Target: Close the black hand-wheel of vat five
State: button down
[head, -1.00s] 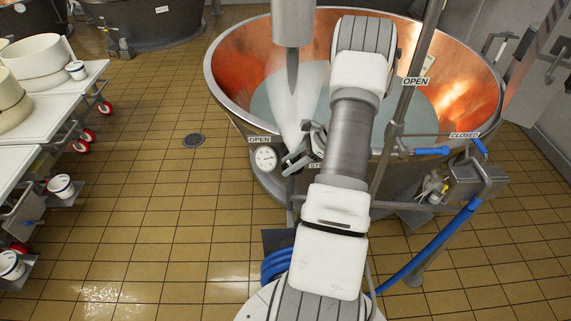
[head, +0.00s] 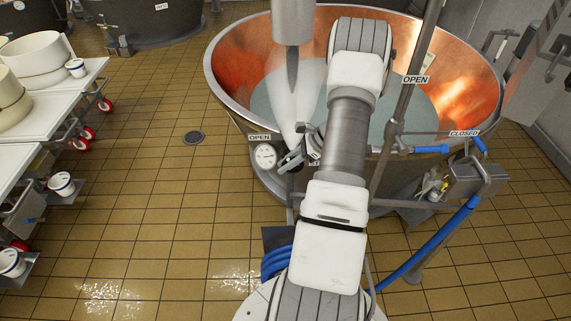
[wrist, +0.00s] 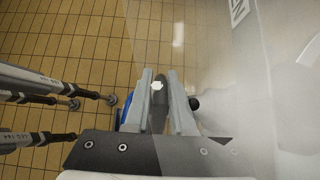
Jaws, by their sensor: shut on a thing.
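The copper vat (head: 236,72) stands ahead of me, holding pale liquid. My gripper (head: 290,161) is low at its near outer wall, right of a round dial gauge (head: 265,156). In the wrist view my gripper (wrist: 160,92) has its two grey fingers shut on a dark grey piece with a white spot, which I take as part of the black hand-wheel (wrist: 158,100). A black round knob (wrist: 194,102) shows just right of the fingers. Most of the wheel is hidden by my fingers and arm, so how far it is turned cannot be told.
OPEN labels (head: 259,138) and a CLOSED label (head: 464,133) mark the vat's fittings. A pale plume (head: 310,95) hangs by the gripper. A grey post (head: 405,90) and blue hoses (head: 425,247) are on the right.

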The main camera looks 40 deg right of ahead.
aim_at(290, 158)
jog(key=shift+f+y+b, duration=0.1)
jog(key=shift+y+b, duration=0.3)
jog(key=shift+b, duration=0.25)
jog(key=t+y+b, duration=0.1)
jog(key=b, duration=0.1)
jog(key=shift+s+d+t+b, duration=0.1)
jog(key=shift+d+t+b, duration=0.05)
jog(key=shift+t+b, duration=0.25)
jog(key=t+y+b, duration=0.2)
jog(key=y+b, duration=0.1)
jog(key=t+y+b, duration=0.1)
jog(key=b, duration=0.1)
jog(key=shift+s+d+r+y, duration=0.2)
jog(key=shift+d+r+y, duration=0.1)
jog(key=shift+r, duration=0.1)
jog(key=t+y+b, duration=0.2)
jog(key=b, duration=0.1)
jog(key=t+y+b, duration=0.1)
jog(key=shift+s+d+r, duration=0.2)
jog(key=shift+s+r, duration=0.05)
jog(key=shift+s+d+r+t+y+b, duration=0.15)
jog(key=shift+t+y+b, duration=0.65)
jog(key=shift+y+b, duration=0.15)
jog(key=shift+s+d+r+t+y+b, duration=0.1)
jog(key=shift+d+t+y+b, duration=0.05)
jog(key=shift+t+y+b, duration=0.75)
jog(key=c, duration=0.8)
grip_release()
jog(key=shift+o, duration=0.2)
